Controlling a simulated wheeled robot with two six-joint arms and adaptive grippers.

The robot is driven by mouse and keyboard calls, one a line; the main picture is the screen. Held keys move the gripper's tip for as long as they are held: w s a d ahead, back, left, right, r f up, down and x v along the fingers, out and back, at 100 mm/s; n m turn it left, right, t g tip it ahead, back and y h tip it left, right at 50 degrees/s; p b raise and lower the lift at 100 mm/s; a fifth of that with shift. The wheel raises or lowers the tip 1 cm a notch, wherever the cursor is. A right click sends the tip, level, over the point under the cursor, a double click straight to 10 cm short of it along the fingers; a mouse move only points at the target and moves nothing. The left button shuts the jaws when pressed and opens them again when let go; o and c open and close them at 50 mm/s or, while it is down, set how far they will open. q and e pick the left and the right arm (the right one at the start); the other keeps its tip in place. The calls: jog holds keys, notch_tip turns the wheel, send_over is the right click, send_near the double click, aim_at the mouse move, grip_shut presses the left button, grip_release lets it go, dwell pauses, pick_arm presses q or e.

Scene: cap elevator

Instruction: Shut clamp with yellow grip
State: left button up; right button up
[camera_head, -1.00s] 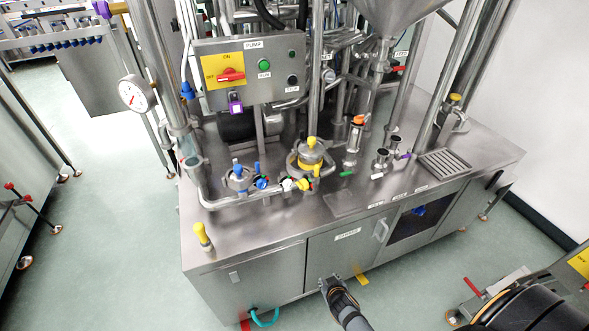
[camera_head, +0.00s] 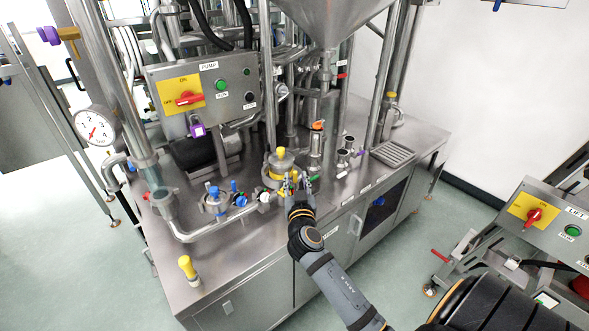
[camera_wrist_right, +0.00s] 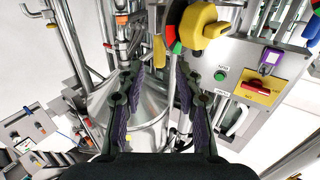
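The clamp with the yellow grip (camera_head: 279,165) sits around a steel housing on the bench top, in the middle of the head view. In the right wrist view, a yellow grip (camera_wrist_right: 203,25) looms large at the top, just right of the fingers, with red and green pieces beside it. My right gripper (camera_head: 297,183) is at the front of this clamp and partly hides it. In the right wrist view, its two fingers (camera_wrist_right: 157,85) are spread apart with nothing held between them. I cannot tell whether a finger touches the grip. My left gripper is not in view.
A blue-grip clamp (camera_head: 213,200) stands left of the yellow one along a steel pipe. The pump panel (camera_head: 205,92) and upright pipes stand behind. A yellow knob (camera_head: 187,266) rises at the front left corner. The bench's right part has a drain grate (camera_head: 393,153).

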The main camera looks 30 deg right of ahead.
aim_at(295, 174)
jog(key=x, duration=0.4)
jog(key=shift+p, duration=0.4)
jog(key=shift+c, duration=0.3)
grip_shut()
